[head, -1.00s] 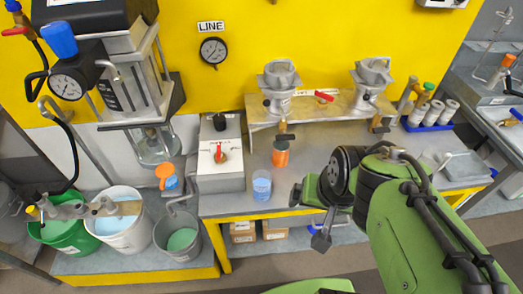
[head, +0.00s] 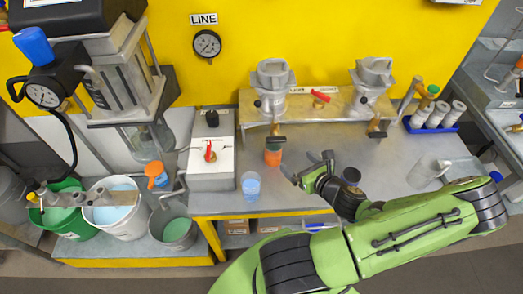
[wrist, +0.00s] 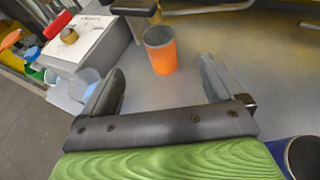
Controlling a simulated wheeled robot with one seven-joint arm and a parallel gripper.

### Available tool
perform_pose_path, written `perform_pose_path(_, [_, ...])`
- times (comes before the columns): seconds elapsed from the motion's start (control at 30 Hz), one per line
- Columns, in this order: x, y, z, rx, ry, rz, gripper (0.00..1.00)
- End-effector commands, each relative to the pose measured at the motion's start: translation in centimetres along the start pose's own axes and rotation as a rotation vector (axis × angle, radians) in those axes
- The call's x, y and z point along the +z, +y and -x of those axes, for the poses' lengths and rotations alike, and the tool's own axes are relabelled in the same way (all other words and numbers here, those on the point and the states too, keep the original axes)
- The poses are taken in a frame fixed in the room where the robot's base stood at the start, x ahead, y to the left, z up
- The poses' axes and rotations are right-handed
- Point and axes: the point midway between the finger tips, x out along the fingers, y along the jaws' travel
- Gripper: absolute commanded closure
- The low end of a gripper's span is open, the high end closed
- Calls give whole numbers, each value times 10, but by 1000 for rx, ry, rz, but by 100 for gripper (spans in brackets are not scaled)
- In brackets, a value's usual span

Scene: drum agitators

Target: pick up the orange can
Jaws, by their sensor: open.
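The orange can (head: 273,157) stands upright on the grey metal bench, just under the tap of the left metal funnel unit. In the wrist view the orange can (wrist: 162,55) stands ahead of my gripper, between the lines of its two fingers and beyond their tips. My gripper (head: 306,167) is right of the can in the head view, apart from it, with its fingers spread and nothing between them. Both fingers of my gripper (wrist: 161,80) show in the wrist view. The can's rim looks open and grey inside.
A clear cup of blue liquid (head: 251,185) stands left of the can near the bench's front edge. A grey box with a red knob (head: 211,158) is farther left. A metal shelf with two funnels (head: 316,103) overhangs behind. A blue tray with white-topped cylinders (head: 432,127) is at right.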

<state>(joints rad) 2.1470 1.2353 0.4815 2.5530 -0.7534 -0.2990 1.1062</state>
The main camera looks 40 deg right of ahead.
Motion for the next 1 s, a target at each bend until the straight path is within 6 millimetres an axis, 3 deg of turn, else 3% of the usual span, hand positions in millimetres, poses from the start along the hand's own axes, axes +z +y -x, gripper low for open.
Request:
perform_pose_path(0.1, [-8,3,-26,9,0,12,6])
perform_pose_path(0.37, [-10,2,-49,8,4,16,6])
perform_pose_path(0.77, [-3,3,-100,10,2,11,6])
perform_pose_path(1.0, [-5,5,-142,10,1,13,6])
